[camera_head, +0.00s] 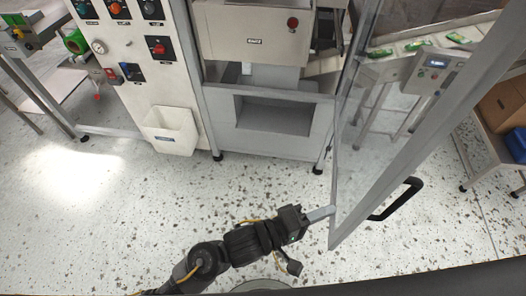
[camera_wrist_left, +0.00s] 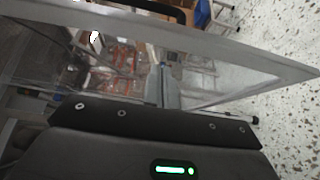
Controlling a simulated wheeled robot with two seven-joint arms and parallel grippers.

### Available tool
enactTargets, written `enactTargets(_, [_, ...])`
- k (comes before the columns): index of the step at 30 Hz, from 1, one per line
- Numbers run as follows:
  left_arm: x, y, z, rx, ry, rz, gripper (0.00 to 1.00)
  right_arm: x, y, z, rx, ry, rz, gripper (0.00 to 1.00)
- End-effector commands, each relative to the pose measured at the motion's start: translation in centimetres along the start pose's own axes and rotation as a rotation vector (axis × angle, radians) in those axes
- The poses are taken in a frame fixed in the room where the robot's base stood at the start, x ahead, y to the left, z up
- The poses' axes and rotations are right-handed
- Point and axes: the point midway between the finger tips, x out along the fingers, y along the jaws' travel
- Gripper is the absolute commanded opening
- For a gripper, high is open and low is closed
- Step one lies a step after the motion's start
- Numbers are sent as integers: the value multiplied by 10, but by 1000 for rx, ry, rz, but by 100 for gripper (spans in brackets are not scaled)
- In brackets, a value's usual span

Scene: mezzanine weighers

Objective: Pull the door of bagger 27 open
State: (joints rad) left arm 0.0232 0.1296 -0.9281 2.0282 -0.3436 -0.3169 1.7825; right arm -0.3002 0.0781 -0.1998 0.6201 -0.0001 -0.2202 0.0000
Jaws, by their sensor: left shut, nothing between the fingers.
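The door (camera_head: 425,125) is a clear panel in a grey metal frame. It stands swung out from the right side of the machine, leaving the front opening (camera_head: 275,115) exposed. Its black bar handle (camera_head: 398,199) is on the face away from my gripper. My left gripper (camera_head: 328,212) is shut and empty, its fingertips at the free edge of the door on the inner side; I cannot tell whether they touch it. In the left wrist view the fingers (camera_wrist_left: 163,84) point at the door frame (camera_wrist_left: 215,45), with the handle (camera_wrist_left: 155,8) beyond. My right gripper is out of view.
A white bin (camera_head: 170,130) hangs on the control panel (camera_head: 135,60) at left. A machine with a small display (camera_head: 435,70) and a shelf with boxes (camera_head: 500,105) stand beyond the door. The speckled floor (camera_head: 130,215) in front is clear.

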Motion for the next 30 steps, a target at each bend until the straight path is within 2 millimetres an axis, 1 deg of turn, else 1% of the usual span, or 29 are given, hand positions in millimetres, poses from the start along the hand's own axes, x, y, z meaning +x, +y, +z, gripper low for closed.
enactTargets(1, [-6, 4, -4, 1, 2, -4, 0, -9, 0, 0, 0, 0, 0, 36])
enactTargets(5, [-28, 6, -16, 0, 5, -7, 0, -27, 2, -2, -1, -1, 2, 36])
enactTargets(6, [-36, 2, -18, 0, 4, -6, 0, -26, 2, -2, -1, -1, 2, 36])
enactTargets(7, [-44, -5, -15, 0, 2, -3, 0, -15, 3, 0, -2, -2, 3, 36])
enactTargets(12, [-81, -4, -6, 1, 0, -1, 0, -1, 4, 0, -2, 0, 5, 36])
enactTargets(15, [-99, -3, -3, -1, -1, -1, 0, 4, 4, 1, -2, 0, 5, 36])
enactTargets(18, [-113, -3, 0, 0, -1, -1, 0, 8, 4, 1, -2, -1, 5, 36])
enactTargets(21, [-122, -1, 1, 0, -1, 0, 0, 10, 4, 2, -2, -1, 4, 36])
enactTargets(24, [-126, 0, 2, -1, 0, 0, 0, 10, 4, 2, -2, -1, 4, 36])
enactTargets(30, [-127, 1, 2, -1, 0, 0, 0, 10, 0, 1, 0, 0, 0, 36])
